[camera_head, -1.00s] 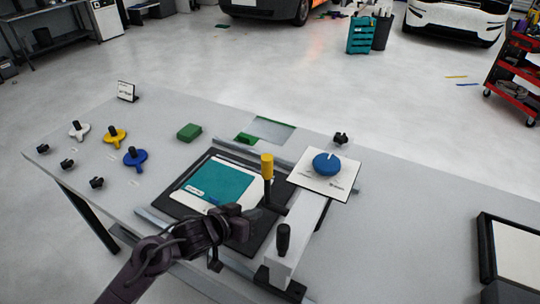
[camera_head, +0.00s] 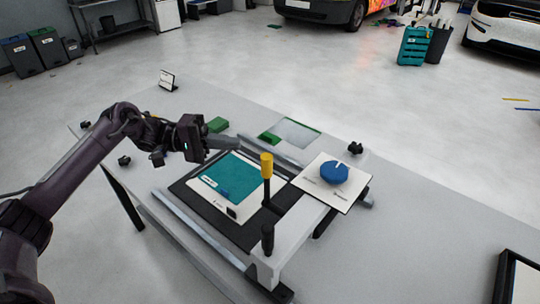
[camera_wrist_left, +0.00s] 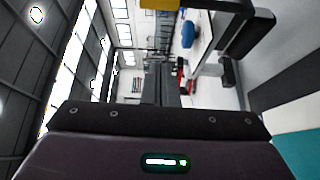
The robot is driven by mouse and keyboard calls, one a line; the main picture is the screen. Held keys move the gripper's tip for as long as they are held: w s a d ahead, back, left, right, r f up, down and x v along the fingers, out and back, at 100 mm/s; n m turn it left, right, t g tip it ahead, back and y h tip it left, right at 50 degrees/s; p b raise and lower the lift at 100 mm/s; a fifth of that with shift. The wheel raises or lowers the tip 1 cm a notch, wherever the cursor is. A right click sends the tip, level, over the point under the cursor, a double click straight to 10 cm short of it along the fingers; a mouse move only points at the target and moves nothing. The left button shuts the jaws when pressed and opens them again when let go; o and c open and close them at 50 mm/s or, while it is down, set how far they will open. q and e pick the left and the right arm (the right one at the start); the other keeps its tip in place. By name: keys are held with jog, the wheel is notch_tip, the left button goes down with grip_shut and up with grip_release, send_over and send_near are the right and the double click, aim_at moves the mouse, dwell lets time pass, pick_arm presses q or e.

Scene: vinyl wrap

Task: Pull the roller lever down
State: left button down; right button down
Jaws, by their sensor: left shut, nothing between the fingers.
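The roller lever (camera_head: 267,167) has a yellow grip on a black shaft and stands upright beside the white roller beam (camera_head: 292,236). Its yellow end also shows at the top edge of the left wrist view (camera_wrist_left: 160,4). My left gripper (camera_head: 232,143) is shut and empty. It is raised above the far left part of the black bed, its fingers pointing right towards the lever, apart from it. In the left wrist view the closed fingers (camera_wrist_left: 161,85) point ahead. My right gripper is out of view.
A teal and white sheet (camera_head: 235,178) lies on the black bed (camera_head: 240,237). A blue dial (camera_head: 334,172) sits on a white plate (camera_head: 345,195) right of the lever. A black knob (camera_head: 267,238) stands on the beam's near end.

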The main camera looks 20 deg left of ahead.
aim_at(267, 181)
pick_arm(q)
jog(key=shift+a+r, duration=0.25)
jog(key=shift+a, duration=0.05)
jog(key=shift+d, duration=0.1)
jog(key=w+d+p, duration=0.2)
jog(key=d+p, duration=0.4)
jog(key=d, duration=0.4)
jog(key=s+p, duration=0.1)
jog(key=s, duration=0.1)
jog(key=s+p, duration=0.1)
jog(key=s, duration=0.1)
jog(key=shift+s+a, duration=0.1)
jog(key=shift+a, duration=0.3)
